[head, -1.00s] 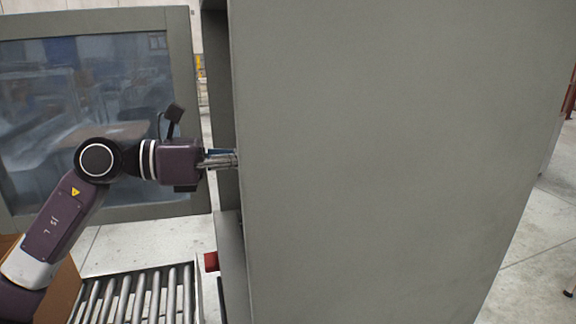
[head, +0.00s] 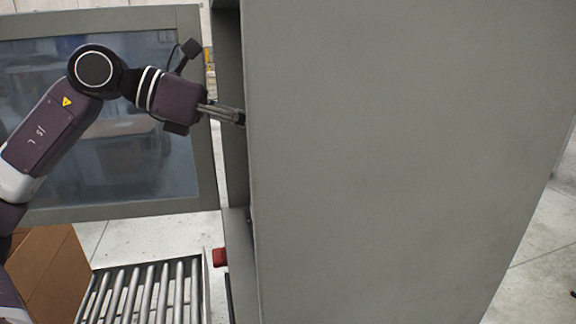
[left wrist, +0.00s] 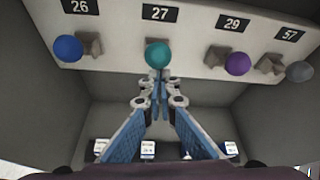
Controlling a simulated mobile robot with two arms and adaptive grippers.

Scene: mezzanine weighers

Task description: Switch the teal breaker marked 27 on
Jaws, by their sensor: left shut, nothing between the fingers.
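The teal breaker (left wrist: 158,53) is a round knob under the black label 27 (left wrist: 159,13) on a pale panel, in the upper middle of the left wrist view. The cabinet side hides it in the head view. My left gripper (left wrist: 159,78) is shut and empty, its fingertips just below the teal knob in the picture; I cannot tell whether they touch it. In the head view my left gripper (head: 240,118) reaches into the cabinet opening, tilted slightly downward. My right gripper is not in view.
A blue knob (left wrist: 68,48) under 26 and a purple knob (left wrist: 237,64) under 29 flank the teal one; a grey knob (left wrist: 299,72) is farther right. The cabinet's grey side (head: 400,150) fills the head view's right. A roller conveyor (head: 150,293) stands below my arm.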

